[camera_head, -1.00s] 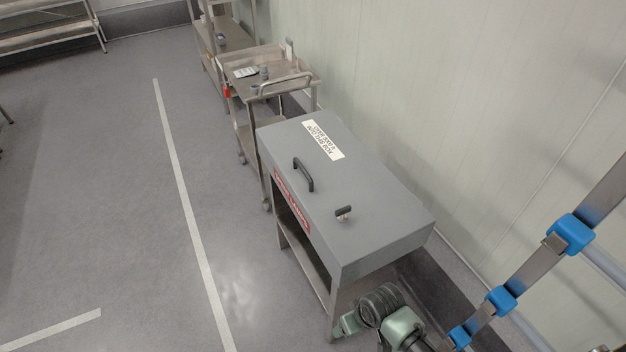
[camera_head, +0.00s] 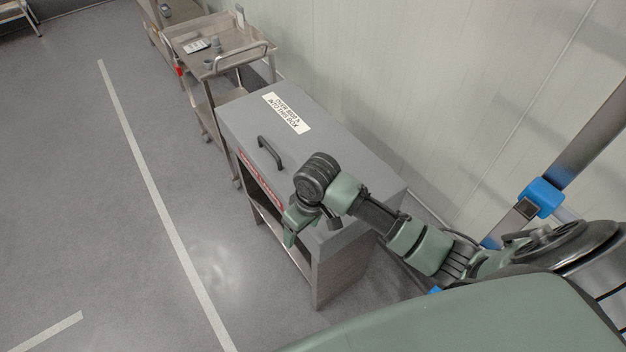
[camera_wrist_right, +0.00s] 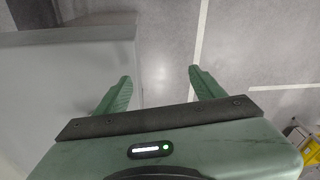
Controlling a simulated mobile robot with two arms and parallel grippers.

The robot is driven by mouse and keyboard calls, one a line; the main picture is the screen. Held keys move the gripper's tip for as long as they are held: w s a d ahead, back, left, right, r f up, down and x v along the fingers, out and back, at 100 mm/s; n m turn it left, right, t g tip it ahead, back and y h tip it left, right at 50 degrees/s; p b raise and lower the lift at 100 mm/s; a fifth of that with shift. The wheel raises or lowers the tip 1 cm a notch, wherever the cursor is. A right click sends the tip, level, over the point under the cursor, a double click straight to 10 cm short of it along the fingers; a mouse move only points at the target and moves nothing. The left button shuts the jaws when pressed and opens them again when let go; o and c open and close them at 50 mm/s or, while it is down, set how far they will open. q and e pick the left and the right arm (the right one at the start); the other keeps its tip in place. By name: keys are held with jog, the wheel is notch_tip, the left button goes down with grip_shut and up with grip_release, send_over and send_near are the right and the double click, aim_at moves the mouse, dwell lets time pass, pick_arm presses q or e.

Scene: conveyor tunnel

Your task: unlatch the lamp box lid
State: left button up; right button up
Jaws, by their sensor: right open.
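The lamp box (camera_head: 345,150) is a grey box on a metal stand, its lid shut, with a white label (camera_head: 287,113) and a dark bar handle (camera_head: 270,152) on top. The small dark latch knob seen earlier near the box's near end is hidden behind my right arm in the head view. My right gripper (camera_head: 298,228) is over the near front corner of the box, fingers pointing down. In the right wrist view its two green fingers (camera_wrist_right: 160,88) are apart with nothing between them; the box's grey top lies at the left. My left gripper is not in view.
A metal trolley (camera_head: 222,62) with small items stands beyond the box. A pale wall (camera_head: 420,90) runs along the right behind it. A metal post with a blue clamp (camera_head: 541,197) stands at the right. The floor at the left is clear.

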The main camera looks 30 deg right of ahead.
jog(key=w+d+r, duration=0.2)
jog(key=w+d, duration=0.1)
jog(key=w+d+r+m+h, duration=0.1)
jog(key=w+d+r, duration=0.2)
jog(key=w, duration=0.1)
jog(key=w+d+r+m+g, duration=0.1)
jog(key=w+d+r, duration=0.2)
jog(key=w, duration=0.1)
jog(key=shift+w+d, duration=0.15)
jog(key=shift+f, duration=0.45)
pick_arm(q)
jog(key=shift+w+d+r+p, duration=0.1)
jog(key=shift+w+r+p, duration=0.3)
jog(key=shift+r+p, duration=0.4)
pick_arm(e)
notch_tip(320, 180, down, 7)
jog(key=shift+r, duration=0.15)
jog(key=c, duration=1.4)
